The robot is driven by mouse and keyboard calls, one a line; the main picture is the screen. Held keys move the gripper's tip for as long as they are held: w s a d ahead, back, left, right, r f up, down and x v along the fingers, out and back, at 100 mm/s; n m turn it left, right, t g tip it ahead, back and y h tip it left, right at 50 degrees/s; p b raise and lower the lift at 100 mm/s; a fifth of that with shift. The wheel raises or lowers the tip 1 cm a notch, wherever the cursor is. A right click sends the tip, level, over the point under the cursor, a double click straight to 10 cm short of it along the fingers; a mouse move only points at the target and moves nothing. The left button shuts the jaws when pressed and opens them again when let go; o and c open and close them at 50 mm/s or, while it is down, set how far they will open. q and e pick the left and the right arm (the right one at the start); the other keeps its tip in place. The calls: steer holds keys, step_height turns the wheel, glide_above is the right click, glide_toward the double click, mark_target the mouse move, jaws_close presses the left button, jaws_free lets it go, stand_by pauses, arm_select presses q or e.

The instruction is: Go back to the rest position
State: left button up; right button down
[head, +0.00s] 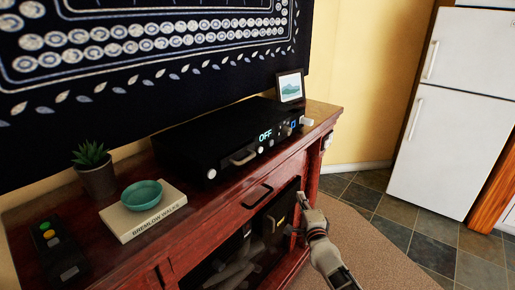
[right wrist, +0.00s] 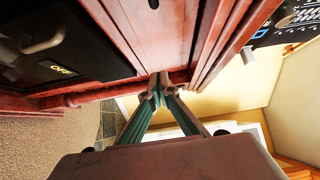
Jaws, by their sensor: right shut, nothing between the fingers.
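My right gripper (head: 302,199) is shut and empty. In the head view it is at the right front corner of the red-brown wooden cabinet (head: 225,205), close to a black front with a handle (head: 275,222). In the right wrist view its fingertips (right wrist: 160,82) come together in front of the cabinet's wood frame (right wrist: 150,30). Whether they touch the wood I cannot tell. My left gripper is not in view.
On the cabinet top are a black device (head: 225,140) reading OFF, a picture frame (head: 290,87), a potted plant (head: 97,175), a teal bowl (head: 142,194) on a book (head: 150,222), and a dark button box (head: 60,250). A white fridge (head: 450,110) stands right; floor between is clear.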

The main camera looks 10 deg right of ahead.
steer(key=s+a+f+n+g+y, duration=0.1)
steer(key=s+f+n, duration=0.5)
steer(key=s, duration=0.7)
steer(key=s+a+f+n+g+y, duration=0.1)
steer(key=s+a+f+n+g, duration=0.3)
steer(key=s+n, duration=0.5)
steer(key=s+a+f+n+g+y, duration=0.1)
steer(key=s+a+f+n, duration=0.3)
steer(key=s, duration=1.5)
step_height(320, 180, down, 4)
steer(key=n+g, duration=0.1)
steer(key=n, duration=0.3)
steer(key=shift+s+a+y, duration=0.25)
steer(key=shift+a+y, duration=0.15)
